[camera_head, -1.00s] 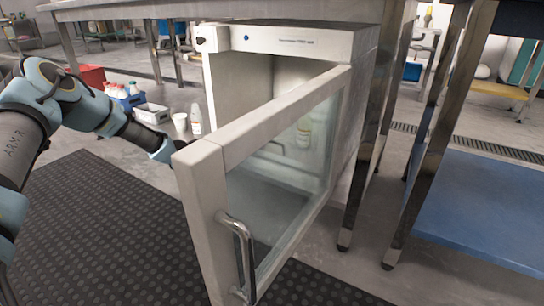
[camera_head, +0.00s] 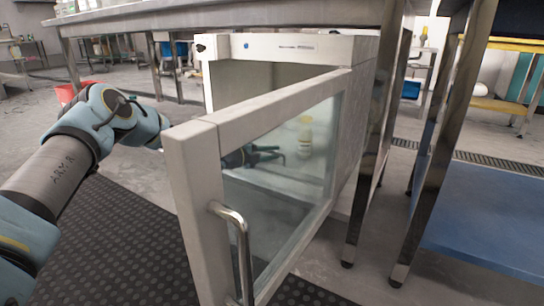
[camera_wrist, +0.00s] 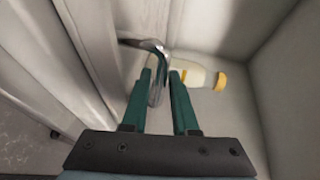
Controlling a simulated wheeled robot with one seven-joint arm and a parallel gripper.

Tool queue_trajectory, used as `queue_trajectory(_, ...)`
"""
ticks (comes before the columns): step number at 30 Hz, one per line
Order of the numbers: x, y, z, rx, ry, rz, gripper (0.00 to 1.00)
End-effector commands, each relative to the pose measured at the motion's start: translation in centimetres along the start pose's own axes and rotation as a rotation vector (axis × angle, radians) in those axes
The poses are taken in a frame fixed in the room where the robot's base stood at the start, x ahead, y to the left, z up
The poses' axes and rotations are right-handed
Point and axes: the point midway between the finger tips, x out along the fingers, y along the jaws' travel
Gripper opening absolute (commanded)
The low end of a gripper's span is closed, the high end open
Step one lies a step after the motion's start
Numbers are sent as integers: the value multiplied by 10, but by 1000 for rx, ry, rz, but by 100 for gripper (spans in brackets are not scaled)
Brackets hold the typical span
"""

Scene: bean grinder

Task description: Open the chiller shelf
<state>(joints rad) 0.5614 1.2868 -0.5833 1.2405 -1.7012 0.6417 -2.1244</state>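The white chiller (camera_head: 340,48) stands under the table, with its glass-fronted door (camera_head: 190,180) swung well open toward me. A curved metal handle (camera_head: 240,250) is on the door's near face. My arm passes behind the door, and my gripper (camera_head: 278,154) shows through the glass, in front of a bottle. In the wrist view, my gripper (camera_wrist: 161,72) has its two green fingers apart, with a bent metal bar (camera_wrist: 148,44) between or just beyond them. The bar joins a pale panel at left; contact is unclear. The yellow-capped bottle (camera_wrist: 200,75) is beyond the fingers.
Metal table legs (camera_head: 368,150) stand close to the chiller's right side. A blue low shelf (camera_head: 490,205) is at right. A red container (camera_head: 66,92) is partly hidden behind my arm.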

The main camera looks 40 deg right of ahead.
Motion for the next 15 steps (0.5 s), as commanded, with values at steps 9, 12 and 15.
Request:
queue_trajectory(9,0,0,0,0,0,1,12)
queue_trajectory(12,0,0,0,0,0,1,0)
queue_trajectory(15,0,0,0,0,0,1,0)
